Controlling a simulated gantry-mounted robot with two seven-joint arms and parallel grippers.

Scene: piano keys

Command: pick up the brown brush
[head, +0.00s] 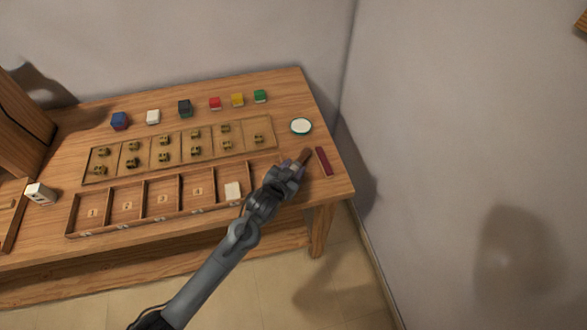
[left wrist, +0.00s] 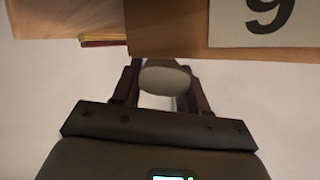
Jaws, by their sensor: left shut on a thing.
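My left gripper (head: 298,163) is at the right end of the table and is shut on the brown brush. The brush's brown end (head: 306,156) sticks out past the fingers toward the back right. In the left wrist view a rounded grey-beige end of the held thing (left wrist: 166,77) sits between the two fingers. The rest of the brush is hidden by the gripper. My right gripper is not in view.
A dark red bar (head: 324,161) lies just right of the gripper, near the table's (head: 285,84) right edge. A round white-topped dish (head: 301,126) stands behind. A compartment tray (head: 120,225) with numbers, a board (head: 180,148) of small metal parts and several coloured blocks lie left.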

